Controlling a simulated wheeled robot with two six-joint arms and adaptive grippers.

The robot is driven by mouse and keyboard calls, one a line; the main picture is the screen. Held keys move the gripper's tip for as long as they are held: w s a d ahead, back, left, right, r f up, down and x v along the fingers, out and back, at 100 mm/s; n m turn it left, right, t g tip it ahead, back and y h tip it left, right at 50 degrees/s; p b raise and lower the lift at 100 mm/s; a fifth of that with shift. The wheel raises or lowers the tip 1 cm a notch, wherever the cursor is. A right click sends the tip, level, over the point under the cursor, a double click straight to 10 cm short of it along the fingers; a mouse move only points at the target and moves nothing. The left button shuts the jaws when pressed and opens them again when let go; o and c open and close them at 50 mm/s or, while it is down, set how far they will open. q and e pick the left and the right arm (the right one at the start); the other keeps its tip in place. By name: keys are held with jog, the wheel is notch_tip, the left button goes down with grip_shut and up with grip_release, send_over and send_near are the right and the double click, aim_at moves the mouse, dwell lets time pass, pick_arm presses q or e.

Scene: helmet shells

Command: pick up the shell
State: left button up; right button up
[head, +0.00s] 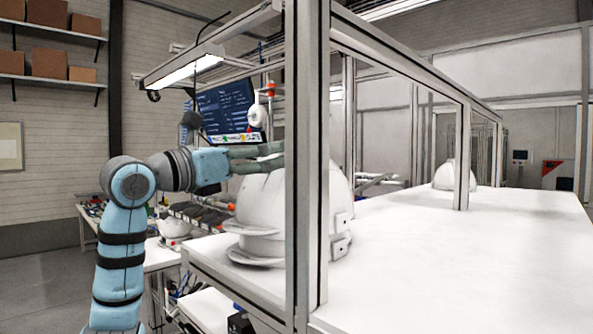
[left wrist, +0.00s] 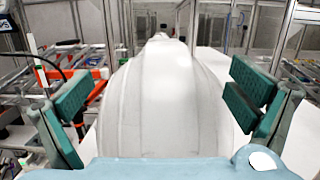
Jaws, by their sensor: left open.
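A white helmet shell (head: 268,203) sits on the near left end of the white table, partly hidden behind a metal post. My left gripper (head: 260,155) reaches in from the left at the height of the shell's top. In the left wrist view, the ridged white shell (left wrist: 165,85) fills the middle. The green pads of my left gripper (left wrist: 165,100) are spread on either side of it, with a gap at each side. The gripper is open. Whether the shell lies fully between the pads in depth is hard to tell. My right gripper is not in view.
A metal frame post (head: 307,160) stands in front of the shell. A second white shell (head: 455,175) is farther back on the white table (head: 450,260), which is otherwise mostly clear. A monitor (head: 228,108) hangs behind my left gripper.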

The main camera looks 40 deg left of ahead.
pick_arm(q)
jog(key=w, duration=0.2)
jog(key=w+r+p, duration=0.1)
jog(key=w+d+p, duration=0.1)
jog(key=w, duration=0.1)
jog(key=shift+w+r, duration=0.2)
jog(key=shift+w, duration=0.15)
jog(key=shift+w+d, duration=0.1)
jog(key=shift+w, duration=0.05)
jog(key=shift+f, duration=0.1)
jog(key=shift+c, duration=0.4)
jog(key=c, duration=0.6)
jog(key=shift+s+d, duration=0.2)
jog(key=c, duration=1)
grip_shut()
